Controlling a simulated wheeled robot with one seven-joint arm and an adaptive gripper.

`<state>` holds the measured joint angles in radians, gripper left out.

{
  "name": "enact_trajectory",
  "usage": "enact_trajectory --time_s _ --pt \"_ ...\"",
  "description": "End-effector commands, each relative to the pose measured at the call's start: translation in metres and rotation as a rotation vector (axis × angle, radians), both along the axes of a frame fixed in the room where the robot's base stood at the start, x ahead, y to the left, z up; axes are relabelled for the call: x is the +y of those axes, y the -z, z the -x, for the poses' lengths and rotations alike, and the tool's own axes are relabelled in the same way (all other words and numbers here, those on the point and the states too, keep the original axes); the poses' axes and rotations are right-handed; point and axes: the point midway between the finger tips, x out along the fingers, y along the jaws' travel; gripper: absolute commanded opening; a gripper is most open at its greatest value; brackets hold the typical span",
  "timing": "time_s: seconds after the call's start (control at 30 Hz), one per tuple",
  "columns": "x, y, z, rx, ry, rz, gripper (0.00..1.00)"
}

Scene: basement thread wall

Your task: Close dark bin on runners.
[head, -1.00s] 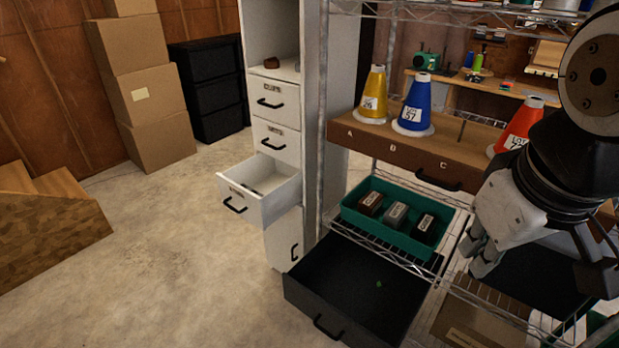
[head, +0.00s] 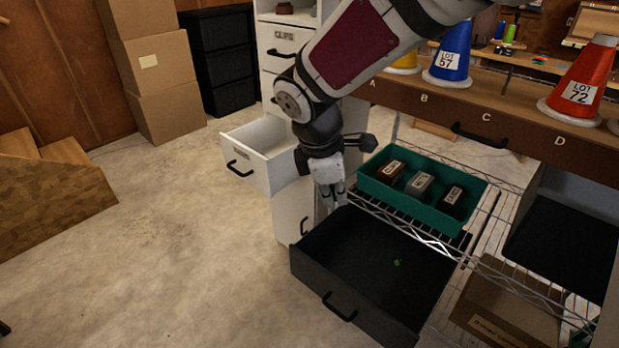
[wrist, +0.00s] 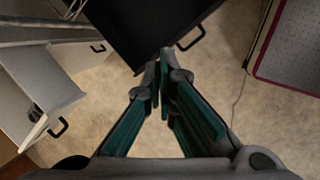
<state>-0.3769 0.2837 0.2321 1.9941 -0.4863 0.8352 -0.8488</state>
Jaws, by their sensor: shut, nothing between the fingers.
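The dark bin (head: 318,276) is pulled out from under the lowest wire shelf. Its black handle (head: 339,307) is on the front panel, and a small green bit (head: 397,262) lies inside. In the wrist view the dark bin (wrist: 135,25) is at the top, with its handle (wrist: 191,36) at its right edge. My gripper (head: 335,205) is shut and empty, pointing down. In the head view it appears near the bin's rear left corner. In the wrist view my gripper (wrist: 162,52) shows its fingertips close to the bin's edge in the picture; I cannot tell the height gap.
A white drawer (head: 262,155) stands open in the cabinet at the left. A green tray (head: 452,221) with labelled blocks sits on the wire shelf (head: 400,225) above the bin. A cardboard box (head: 497,318) is right of the bin. The floor (head: 180,250) in front is clear.

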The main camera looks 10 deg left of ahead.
Motion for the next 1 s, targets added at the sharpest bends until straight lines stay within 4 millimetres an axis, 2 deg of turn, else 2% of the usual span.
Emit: enact_trajectory --time_s 0.03,0.2,0.3,0.43,0.53,0.67,0.87,1.0 --pt "0.016 0.026 -0.006 0.021 -0.071 0.016 0.0" --pt "0.065 0.091 -0.02 0.076 -0.314 0.062 0.0" --pt "0.092 0.129 -0.022 0.106 -0.449 0.084 0.0" --pt "0.121 0.171 -0.021 0.138 -0.592 0.104 0.0" --pt "0.136 0.192 -0.02 0.152 -0.667 0.114 0.0" --pt "0.145 0.205 -0.019 0.16 -0.713 0.119 0.0" --pt "0.143 0.221 -0.021 0.163 -0.72 0.121 0.0" --pt "0.14 0.246 -0.026 0.165 -0.719 0.121 0.0"
